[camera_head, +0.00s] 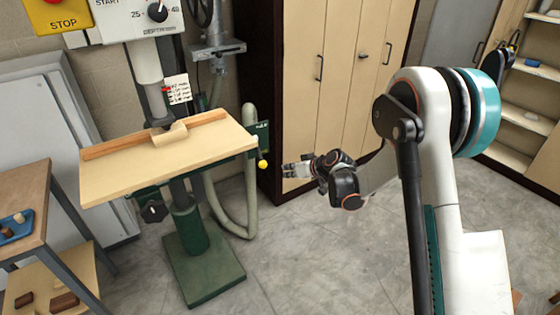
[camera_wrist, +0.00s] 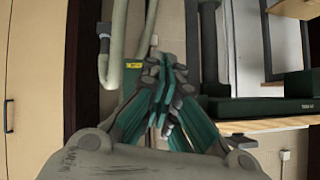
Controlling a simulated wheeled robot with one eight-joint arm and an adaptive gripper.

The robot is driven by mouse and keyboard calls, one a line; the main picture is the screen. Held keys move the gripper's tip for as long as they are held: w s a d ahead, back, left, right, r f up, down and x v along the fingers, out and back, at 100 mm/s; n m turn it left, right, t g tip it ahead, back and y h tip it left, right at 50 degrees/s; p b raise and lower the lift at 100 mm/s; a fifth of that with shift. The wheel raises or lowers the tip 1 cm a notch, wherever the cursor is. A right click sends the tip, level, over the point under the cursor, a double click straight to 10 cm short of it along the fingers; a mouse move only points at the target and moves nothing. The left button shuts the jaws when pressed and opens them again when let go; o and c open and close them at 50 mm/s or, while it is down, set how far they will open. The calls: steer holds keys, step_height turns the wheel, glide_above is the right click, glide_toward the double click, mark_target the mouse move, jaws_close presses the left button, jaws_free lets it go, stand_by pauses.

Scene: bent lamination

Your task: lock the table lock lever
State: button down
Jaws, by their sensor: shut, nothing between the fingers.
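The drill press table (camera_head: 110,180) is a light wooden board on a green column, with a wooden fence on top. A small lever with a yellow knob (camera_head: 262,164) sticks out at its right edge by a green bracket (camera_head: 260,135). A black knob (camera_head: 153,212) sits under the board; I cannot tell which of the two is the lock lever. My gripper (camera_head: 288,171) is shut and empty, a little right of the yellow knob and apart from it. In the wrist view, my closed fingers (camera_wrist: 164,82) cover the middle, and no lever is clear there.
A pale hose (camera_head: 247,180) hangs beside the green column. Tall wooden cabinet doors (camera_head: 340,80) stand behind my gripper. A side table (camera_head: 25,200) with a blue tray (camera_head: 18,229) is at the left. The grey floor (camera_head: 310,260) in front is clear.

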steer(key=shift+s+d+f, duration=0.25)
steer(key=shift+s+d, duration=0.45)
steer(key=shift+s, duration=0.15)
